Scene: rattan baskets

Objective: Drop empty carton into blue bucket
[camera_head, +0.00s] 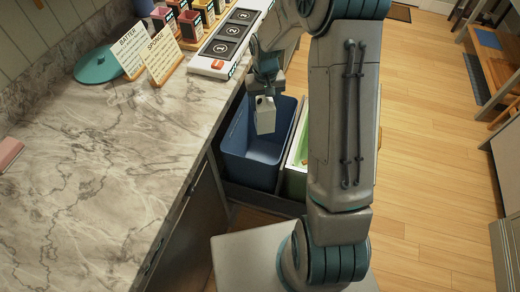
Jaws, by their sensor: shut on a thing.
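A small white carton (265,116) hangs upright in my gripper (266,92), which is shut on its top. The part of the bucket's floor that shows looks empty.
A green bin (297,178) stands right of the blue bucket, partly behind my arm. The marble counter (95,185) on the left holds a teal lid (99,65), two recipe cards (146,54) and a numbered panel (230,42). Open wooden floor (425,130) lies to the right.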

